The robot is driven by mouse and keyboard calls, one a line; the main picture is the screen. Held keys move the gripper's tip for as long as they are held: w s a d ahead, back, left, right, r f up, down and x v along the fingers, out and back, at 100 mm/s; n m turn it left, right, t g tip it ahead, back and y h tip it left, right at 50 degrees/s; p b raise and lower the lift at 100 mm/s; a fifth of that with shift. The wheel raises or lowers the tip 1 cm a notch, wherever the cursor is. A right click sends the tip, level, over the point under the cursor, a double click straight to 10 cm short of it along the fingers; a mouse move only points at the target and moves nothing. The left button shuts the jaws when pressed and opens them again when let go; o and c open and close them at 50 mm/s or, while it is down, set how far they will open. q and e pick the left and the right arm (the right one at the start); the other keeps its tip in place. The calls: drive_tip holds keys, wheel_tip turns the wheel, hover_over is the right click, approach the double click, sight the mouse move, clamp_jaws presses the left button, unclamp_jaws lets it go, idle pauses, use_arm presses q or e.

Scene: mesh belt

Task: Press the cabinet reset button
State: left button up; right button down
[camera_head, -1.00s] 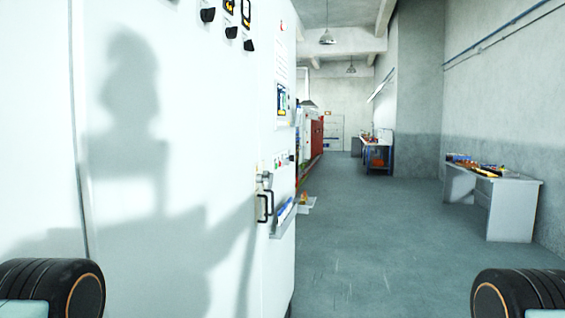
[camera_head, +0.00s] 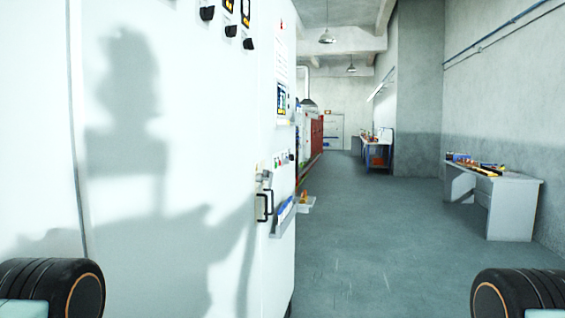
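A tall white cabinet (camera_head: 180,230) fills the left half of the head view, with my shadow on its front. On its narrow side face is a small control panel with a screen (camera_head: 281,98). Below the screen is a row of small buttons (camera_head: 281,161), green and red among them; which one is the reset button is too small to tell. A dark handle (camera_head: 264,205) sits lower on the cabinet's edge. Dark rounded parts of my arms show at the bottom left and bottom right corners. Neither gripper is in view.
A small shelf (camera_head: 283,217) with blue and white items juts from the cabinet's side. Black knobs (camera_head: 231,31) are high on its front. A grey desk (camera_head: 510,205) with items stands by the right wall. The grey floor (camera_head: 390,250) between is clear.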

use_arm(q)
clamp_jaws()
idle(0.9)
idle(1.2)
